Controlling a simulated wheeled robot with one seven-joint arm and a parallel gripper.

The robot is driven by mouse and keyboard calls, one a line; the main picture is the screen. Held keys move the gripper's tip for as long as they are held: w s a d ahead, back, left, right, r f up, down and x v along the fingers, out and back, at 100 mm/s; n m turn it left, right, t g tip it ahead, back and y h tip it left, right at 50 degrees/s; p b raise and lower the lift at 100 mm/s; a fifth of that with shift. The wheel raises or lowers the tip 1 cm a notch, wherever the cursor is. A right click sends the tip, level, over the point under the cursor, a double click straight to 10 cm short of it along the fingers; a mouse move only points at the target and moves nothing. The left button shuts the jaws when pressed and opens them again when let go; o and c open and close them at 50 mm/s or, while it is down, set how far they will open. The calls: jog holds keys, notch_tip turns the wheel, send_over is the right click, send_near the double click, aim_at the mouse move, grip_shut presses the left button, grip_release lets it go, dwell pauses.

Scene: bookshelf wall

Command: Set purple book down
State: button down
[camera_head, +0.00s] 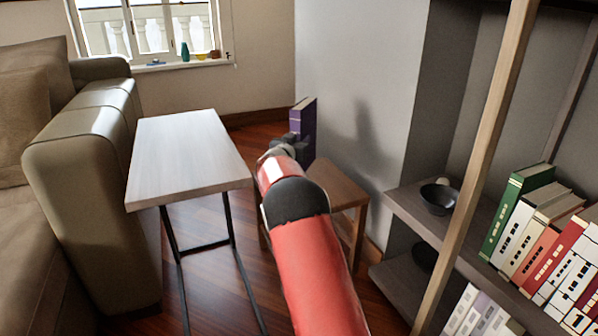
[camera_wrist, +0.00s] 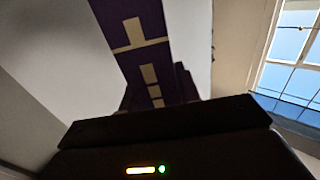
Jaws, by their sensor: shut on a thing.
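The purple book (camera_head: 308,125) stands roughly upright at the end of my arm in the head view. Its purple spine with tan marks fills the upper middle of the wrist view (camera_wrist: 140,38). My gripper (camera_head: 292,143) is shut on the book, and its fingers are mostly hidden. Below and just right of the book is a small brown wooden table (camera_head: 340,186). My arm covers part of this table. I cannot tell whether the book's lower edge touches it.
A white-topped side table (camera_head: 185,155) with dark legs stands left of my arm, beside a beige sofa (camera_head: 85,150). At right, a wooden bookshelf (camera_head: 492,150) holds several books (camera_head: 515,205) and a dark bowl (camera_head: 438,198). A grey wall (camera_head: 365,75) rises behind the brown table.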

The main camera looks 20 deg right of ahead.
jog(key=shift+f+b, duration=1)
jog(key=shift+f, duration=3.1)
jog(key=c, duration=1.5)
grip_release()
jog(key=shift+f, duration=0.35)
jog(key=o, duration=0.5)
jog(key=shift+r, duration=0.1)
jog(key=shift+r, duration=0.15)
jog(key=v, duration=1.2)
jog(key=shift+a+p, duration=0.1)
jog(key=shift+p, duration=0.2)
